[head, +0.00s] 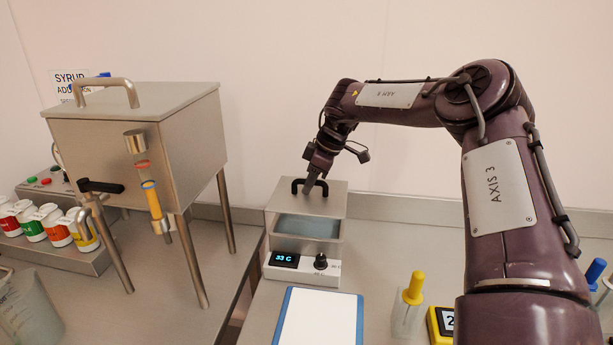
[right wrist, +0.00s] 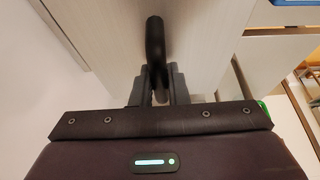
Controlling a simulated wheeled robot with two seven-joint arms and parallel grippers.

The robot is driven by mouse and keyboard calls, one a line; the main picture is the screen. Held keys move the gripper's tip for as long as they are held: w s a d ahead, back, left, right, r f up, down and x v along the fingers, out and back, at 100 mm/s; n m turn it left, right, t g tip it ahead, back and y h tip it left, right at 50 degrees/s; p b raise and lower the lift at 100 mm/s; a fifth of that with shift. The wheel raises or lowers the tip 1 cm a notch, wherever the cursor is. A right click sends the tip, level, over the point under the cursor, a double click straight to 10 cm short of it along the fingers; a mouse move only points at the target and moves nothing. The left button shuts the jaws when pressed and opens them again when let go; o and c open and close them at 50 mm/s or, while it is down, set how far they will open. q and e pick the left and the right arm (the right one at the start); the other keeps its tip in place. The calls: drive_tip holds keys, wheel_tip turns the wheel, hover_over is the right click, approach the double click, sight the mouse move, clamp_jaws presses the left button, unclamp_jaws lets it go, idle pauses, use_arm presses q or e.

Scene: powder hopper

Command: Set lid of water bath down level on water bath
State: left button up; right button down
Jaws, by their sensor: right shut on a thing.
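The water bath (head: 290,259) is a steel box with a display reading 33 C and a black knob on its front. Its grey lid (head: 330,204) is over the back part of the bath, and bluish water (head: 307,227) shows below the lid's front edge. Whether the lid touches the rim or hangs just above it, I cannot tell. My right gripper (head: 309,183) is shut on the lid's black handle (head: 295,187). In the right wrist view, the dark handle (right wrist: 154,45) stands between the fingers (right wrist: 158,88). My left gripper is out of view.
A blue-edged white pad (head: 318,315) lies before the bath. A yellow-capped bottle (head: 408,310) and yellow device (head: 438,323) stand front right.

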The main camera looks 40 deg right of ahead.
sight(322, 181)
drive_tip(key=shift+f+b, duration=1.2)
drive_tip(key=shift+f, duration=0.95)
drive_tip(key=shift+f+b, duration=0.75)
drive_tip(key=shift+f+b, duration=0.4)
drive_tip(key=shift+b, duration=0.15)
drive_tip(key=c, duration=1.3)
unclamp_jaws()
drive_tip(key=shift+c, duration=0.2)
drive_tip(key=b+v, duration=0.1)
drive_tip(key=v, duration=0.7)
drive_tip(key=shift+a+f, duration=0.1)
drive_tip(key=shift+f, duration=0.1)
